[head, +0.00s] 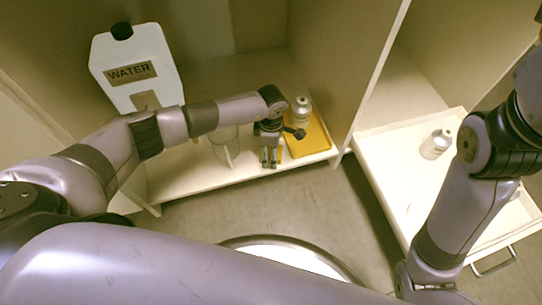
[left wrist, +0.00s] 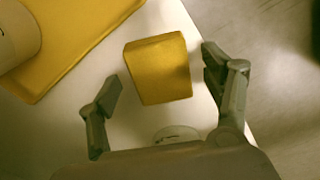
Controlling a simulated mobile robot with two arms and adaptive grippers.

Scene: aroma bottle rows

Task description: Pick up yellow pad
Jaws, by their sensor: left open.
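The yellow pad (left wrist: 158,68) is a small block with rounded edges on the white shelf, near its front edge in the left wrist view. In the head view only a sliver of yellow (head: 280,154) shows beside my left gripper (head: 269,162). In the left wrist view my left gripper (left wrist: 160,70) is open, with one finger on each side of the pad. Gaps show between the pad and both fingers, so it is not held. My right arm shows at the right of the head view, but its gripper is out of view.
A yellow tray (head: 312,143) with a white bottle (head: 302,112) stands right of the gripper. A clear glass (head: 225,146) stands left, before a large water jug (head: 136,68). Another bottle (head: 435,145) stands in the open white drawer (head: 385,150). Cabinet walls flank the shelf.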

